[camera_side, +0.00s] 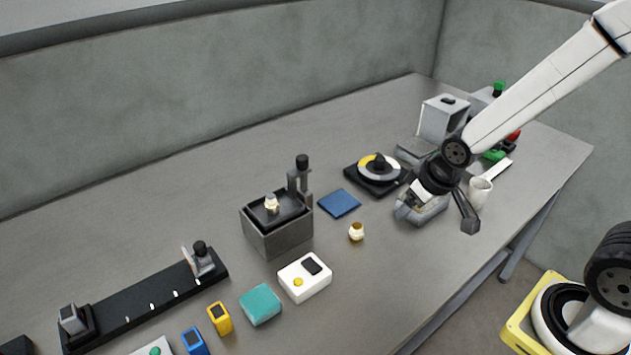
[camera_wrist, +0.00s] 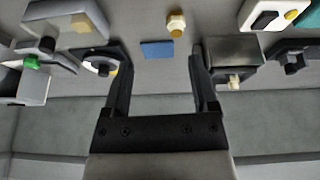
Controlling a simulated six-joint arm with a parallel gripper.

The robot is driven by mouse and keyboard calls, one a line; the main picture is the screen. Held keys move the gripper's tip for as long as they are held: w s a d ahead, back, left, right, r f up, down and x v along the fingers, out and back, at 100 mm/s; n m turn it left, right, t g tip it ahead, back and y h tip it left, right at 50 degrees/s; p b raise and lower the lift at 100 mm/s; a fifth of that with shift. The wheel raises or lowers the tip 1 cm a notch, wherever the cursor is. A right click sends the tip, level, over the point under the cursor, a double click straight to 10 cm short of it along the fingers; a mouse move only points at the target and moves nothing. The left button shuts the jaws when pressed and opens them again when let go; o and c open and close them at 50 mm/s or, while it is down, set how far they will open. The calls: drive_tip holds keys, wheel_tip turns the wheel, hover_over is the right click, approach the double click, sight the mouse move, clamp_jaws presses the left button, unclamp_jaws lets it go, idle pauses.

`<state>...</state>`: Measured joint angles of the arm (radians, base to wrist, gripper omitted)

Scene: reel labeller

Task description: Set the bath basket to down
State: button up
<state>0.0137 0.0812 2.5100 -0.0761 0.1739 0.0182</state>
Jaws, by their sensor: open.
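The bath is a grey open box (camera_side: 277,240) in the middle of the table in the side view. Its dark basket (camera_side: 287,210) shows at about rim height, with a white and brass fitting (camera_side: 271,204) on it. A grey upright with a black knob (camera_side: 302,162) stands at the bath's back right corner. The wrist view shows the bath (camera_wrist: 235,52) at right, partly behind a finger, and a fitting (camera_wrist: 234,82) there. My gripper (camera_side: 438,213) is open and empty, well right of the bath, above a grey object it partly hides. Its two fingers (camera_wrist: 157,58) are spread apart.
A blue pad (camera_side: 339,203) and a loose fitting (camera_side: 356,231) lie between the bath and my gripper. A dial unit (camera_side: 378,175) stands behind them. A white box with a yellow button (camera_side: 305,278) is in front of the bath; a black rail (camera_side: 145,300) is at left.

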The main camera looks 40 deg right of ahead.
drive_tip(key=w+a+n+t+y, duration=0.2)
drive_tip(key=w+t+y, duration=0.3)
drive_tip(key=w, duration=0.4)
drive_tip(key=w+a+n+t+y, duration=0.3)
drive_tip(key=w+n+t+y, duration=0.1)
drive_tip(key=w, duration=0.5)
drive_tip(key=shift+w+a+r+t+y, duration=0.25)
drive_tip(key=shift+w+r+t+y, duration=0.15)
drive_tip(key=shift+t+y, duration=0.3)
drive_tip(key=shift+x, duration=3.9)
clamp_jaws()
